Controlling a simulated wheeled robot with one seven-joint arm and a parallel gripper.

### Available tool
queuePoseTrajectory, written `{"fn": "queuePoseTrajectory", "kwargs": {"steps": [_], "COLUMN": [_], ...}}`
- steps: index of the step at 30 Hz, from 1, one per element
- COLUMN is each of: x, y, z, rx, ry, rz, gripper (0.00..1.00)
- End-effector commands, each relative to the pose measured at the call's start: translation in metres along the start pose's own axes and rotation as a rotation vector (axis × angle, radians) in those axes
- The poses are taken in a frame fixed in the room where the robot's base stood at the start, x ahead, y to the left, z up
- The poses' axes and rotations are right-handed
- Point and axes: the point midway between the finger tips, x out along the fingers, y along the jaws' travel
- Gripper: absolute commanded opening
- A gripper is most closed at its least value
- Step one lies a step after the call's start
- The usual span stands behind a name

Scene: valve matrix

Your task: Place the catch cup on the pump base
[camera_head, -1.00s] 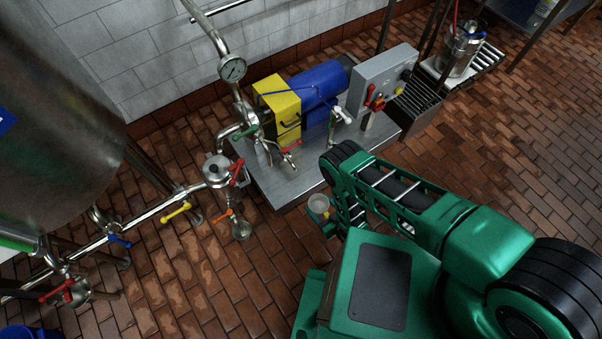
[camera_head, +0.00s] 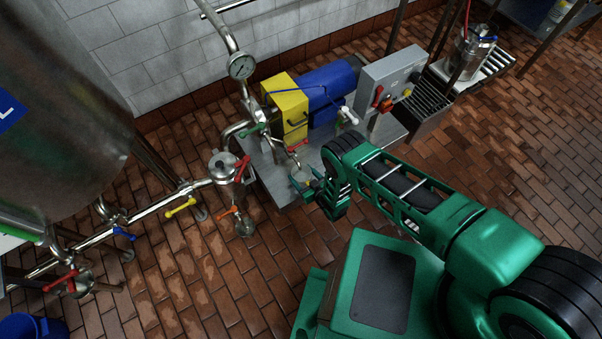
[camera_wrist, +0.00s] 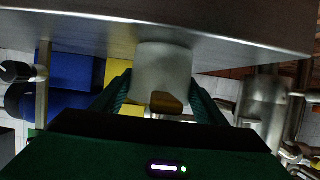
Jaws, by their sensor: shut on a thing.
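The catch cup (camera_head: 300,175) is a small pale cup. My gripper (camera_head: 311,186) is shut on it at the near left part of the steel pump base (camera_head: 271,183). In the wrist view the cup (camera_wrist: 165,65) sits between the two green fingers of my gripper (camera_wrist: 163,100), with a brown-orange patch on its side. The steel of the pump base (camera_wrist: 90,28) fills the top of that view, right against the cup's end in the picture. I cannot tell whether the cup touches the base.
A yellow and blue pump (camera_head: 292,105) stands on the base, with a small red-handled valve (camera_head: 297,146) just above the cup. A grey control box (camera_head: 388,80) is to its right. A steel filter housing (camera_head: 225,170) and piping stand left. Tiled floor is open in front.

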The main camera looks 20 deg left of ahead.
Motion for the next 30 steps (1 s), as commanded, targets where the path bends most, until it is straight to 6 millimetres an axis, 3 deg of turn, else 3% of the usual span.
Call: {"fn": "queuePoseTrajectory", "kwargs": {"steps": [4, 15, 16, 18, 30], "x": [0.0137, 0.0139, 0.0142, 0.0141, 0.0109], "y": [0.0, 0.0001, 0.0001, 0.0001, 0.0007], "z": [-0.006, -0.0015, -0.0012, -0.0016, -0.003], "rx": [0.0, 0.001, 0.001, 0.001, 0.001], "ry": [0.0, -0.001, -0.001, -0.001, -0.002], "rz": [0.0, 0.0, 0.0, 0.0, 0.001], "gripper": [0.44, 0.44, 0.68, 0.85, 0.85]}}
